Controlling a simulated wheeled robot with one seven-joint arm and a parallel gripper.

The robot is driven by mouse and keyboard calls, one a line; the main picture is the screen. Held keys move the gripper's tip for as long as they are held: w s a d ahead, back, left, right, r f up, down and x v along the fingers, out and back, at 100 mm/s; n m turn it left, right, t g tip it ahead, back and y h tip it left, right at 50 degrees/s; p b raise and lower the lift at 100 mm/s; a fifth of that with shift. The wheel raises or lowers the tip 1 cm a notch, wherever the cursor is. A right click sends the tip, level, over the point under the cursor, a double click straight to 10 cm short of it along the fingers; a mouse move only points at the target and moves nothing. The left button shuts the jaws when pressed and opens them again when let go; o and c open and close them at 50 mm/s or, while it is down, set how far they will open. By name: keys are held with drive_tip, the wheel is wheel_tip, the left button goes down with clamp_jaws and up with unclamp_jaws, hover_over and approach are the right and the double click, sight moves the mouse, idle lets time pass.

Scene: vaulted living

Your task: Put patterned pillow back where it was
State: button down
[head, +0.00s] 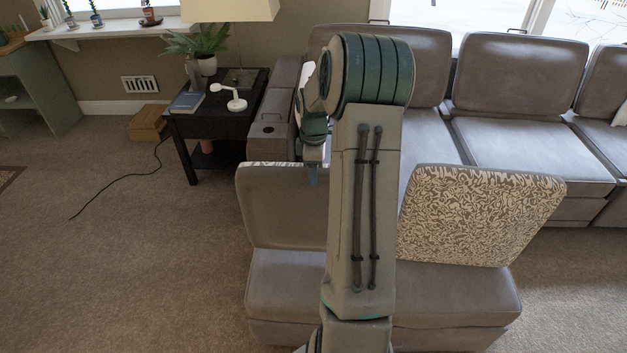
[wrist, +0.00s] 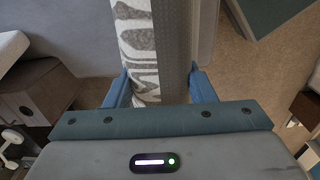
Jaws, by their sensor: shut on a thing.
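A grey pillow with a patterned white-and-grey side (head: 284,205) stands upright at the left end of the near seat (head: 283,290). Its plain grey face is toward the head camera, with a thin patterned strip along its top edge. My gripper (head: 313,175) is at that top edge, partly hidden by my arm. In the wrist view, the blue fingers of my gripper (wrist: 160,90) are on either side of the pillow's patterned and grey edge (wrist: 137,40). A second cushion with its patterned face toward me (head: 480,215) leans at the right of the same seat.
A grey sofa (head: 530,150) stands behind. A black side table (head: 215,125) at left holds a plant, a lamp, a book and a white object. A wooden box (head: 148,122) and a black cord lie on the carpet. Carpet at left is mostly clear.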

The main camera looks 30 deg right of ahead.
drive_tip(key=shift+f, duration=1.95)
drive_tip(key=shift+f, duration=0.2)
drive_tip(key=c, duration=0.6)
unclamp_jaws()
